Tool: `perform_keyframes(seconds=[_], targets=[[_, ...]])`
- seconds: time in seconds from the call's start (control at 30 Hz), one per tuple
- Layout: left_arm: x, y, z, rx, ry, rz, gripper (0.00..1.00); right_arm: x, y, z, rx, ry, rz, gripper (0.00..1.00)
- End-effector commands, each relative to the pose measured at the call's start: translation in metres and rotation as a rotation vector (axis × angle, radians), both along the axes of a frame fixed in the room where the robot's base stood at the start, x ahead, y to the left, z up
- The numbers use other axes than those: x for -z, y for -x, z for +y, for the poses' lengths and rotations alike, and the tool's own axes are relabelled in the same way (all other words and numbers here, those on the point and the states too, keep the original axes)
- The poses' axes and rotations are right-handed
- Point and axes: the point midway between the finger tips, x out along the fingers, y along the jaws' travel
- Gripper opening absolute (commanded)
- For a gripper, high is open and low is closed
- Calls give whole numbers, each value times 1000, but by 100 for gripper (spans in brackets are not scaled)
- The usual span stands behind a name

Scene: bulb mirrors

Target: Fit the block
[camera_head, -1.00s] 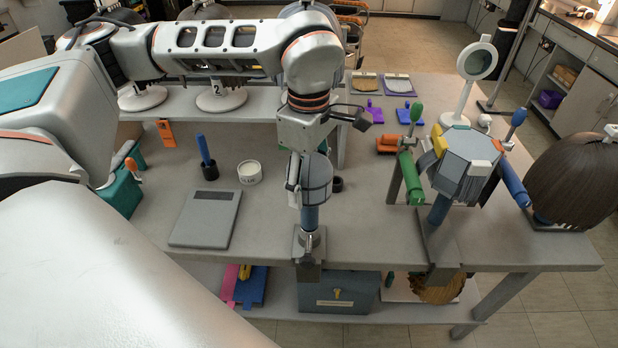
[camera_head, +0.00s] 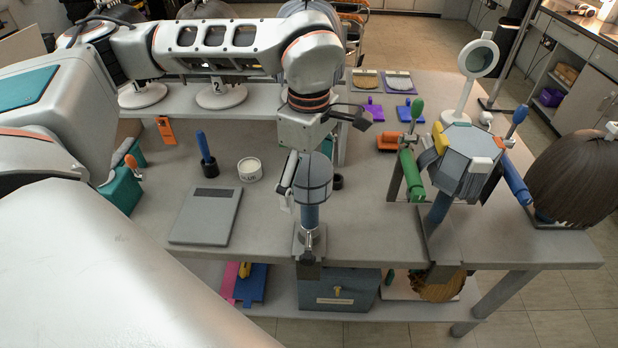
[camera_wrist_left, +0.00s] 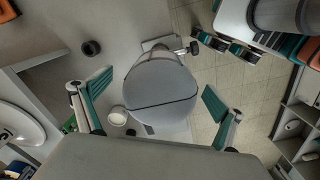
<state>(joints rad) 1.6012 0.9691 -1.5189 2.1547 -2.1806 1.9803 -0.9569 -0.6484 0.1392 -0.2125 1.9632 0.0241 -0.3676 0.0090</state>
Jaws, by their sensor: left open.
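A grey rounded block (camera_head: 314,178) with dark seam lines sits upright on a blue post (camera_head: 310,216). The post stands in a metal clamp (camera_head: 308,250) at the table's front edge. My left gripper (camera_head: 302,188) is open above and around the block, its visible finger at the block's left side. In the left wrist view, the block (camera_wrist_left: 160,85) lies between the spread teal-padded fingers (camera_wrist_left: 156,93), with gaps on both sides. Whether the block is fully seated on the post cannot be told. My right gripper is not in view.
A dark wig (camera_head: 575,180) stands far right. A grey flat pad (camera_head: 206,216), glue tub (camera_head: 250,171) and dark cup (camera_head: 209,168) lie left.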

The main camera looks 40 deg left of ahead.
Motion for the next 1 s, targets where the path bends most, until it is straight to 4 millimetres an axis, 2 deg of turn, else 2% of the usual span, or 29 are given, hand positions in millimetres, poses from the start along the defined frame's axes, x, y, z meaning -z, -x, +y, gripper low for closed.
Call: perform_keyframes(seconds=[0.37, 1.0], targets=[[-2, 0, 0, 0, 0, -1, 96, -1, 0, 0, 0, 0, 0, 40], [-31, 0, 0, 0, 0, -2, 96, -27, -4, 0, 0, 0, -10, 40]])
